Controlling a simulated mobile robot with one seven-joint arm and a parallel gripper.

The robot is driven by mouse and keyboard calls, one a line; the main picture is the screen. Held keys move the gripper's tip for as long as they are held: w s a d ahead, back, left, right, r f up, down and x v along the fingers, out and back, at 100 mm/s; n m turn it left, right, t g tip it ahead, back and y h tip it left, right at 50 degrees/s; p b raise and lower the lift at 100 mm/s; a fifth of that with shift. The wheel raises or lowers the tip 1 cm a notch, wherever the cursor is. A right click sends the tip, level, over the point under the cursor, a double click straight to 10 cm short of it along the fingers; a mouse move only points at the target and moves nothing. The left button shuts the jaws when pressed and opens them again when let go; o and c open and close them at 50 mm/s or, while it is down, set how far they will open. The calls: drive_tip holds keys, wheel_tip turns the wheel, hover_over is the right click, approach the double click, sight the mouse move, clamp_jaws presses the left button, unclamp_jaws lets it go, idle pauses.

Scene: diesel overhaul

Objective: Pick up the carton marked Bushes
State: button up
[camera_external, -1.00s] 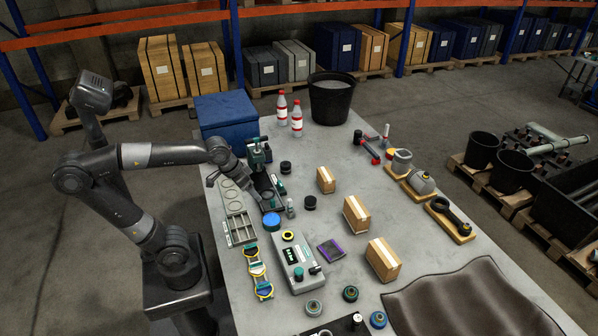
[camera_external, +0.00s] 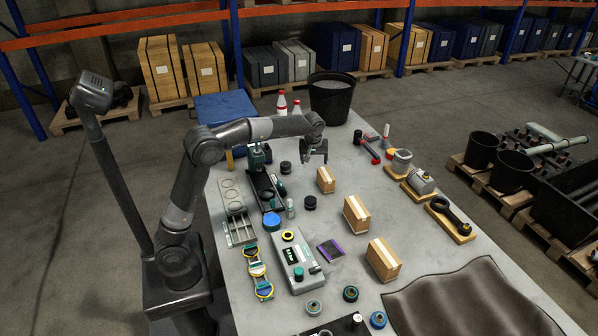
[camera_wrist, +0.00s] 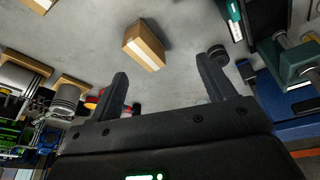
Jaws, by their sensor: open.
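Three cardboard cartons stand in a row on the workbench: a small one (camera_external: 326,180) at the back, a middle one (camera_external: 356,215), and a front one (camera_external: 384,260). Any word on them is too small to read. My gripper (camera_external: 314,158) is open and empty, pointing down above the bench just behind the small carton. In the wrist view a carton (camera_wrist: 145,46) with a pale tape strip lies ahead of my open fingers, apart from them. Part of another carton (camera_wrist: 40,4) shows at the top left edge there.
Black round parts (camera_external: 310,202) lie left of the cartons, with a purple-edged tray (camera_external: 331,250) and a grey device (camera_external: 297,262) nearer. A red-handled tool (camera_external: 367,147) and wooden-based parts (camera_external: 410,178) lie right. A black bucket (camera_external: 332,98) and red-capped bottles stand behind.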

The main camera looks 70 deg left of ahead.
sight(326, 174)
drive_tip(key=w+a+f+n, duration=0.1)
drive_tip(key=w+f, duration=0.2)
drive_tip(key=w+a+f+n+g+y, duration=0.1)
drive_tip(key=w+a+f, duration=0.1)
drive_tip(key=w+f, duration=0.1)
drive_tip(key=w+a+f+n, duration=0.1)
drive_tip(key=w+f, duration=0.2)
drive_tip(key=shift+w+a+f+n+y, duration=0.1)
drive_tip(key=shift+w+a+n+y, duration=0.1)
drive_tip(key=shift+w+n+y, duration=0.15)
drive_tip(key=x, duration=0.5)
drive_tip(key=shift+s+a+f, duration=0.1)
drive_tip(key=shift+a+f, duration=0.05)
drive_tip(key=shift+f, duration=0.2)
drive_tip(key=shift+x, duration=2.5)
drive_tip(key=shift+s+f, duration=0.1)
drive_tip(key=shift+f, duration=0.25)
drive_tip(key=shift+r, duration=0.1)
drive_tip(key=c, duration=1.3)
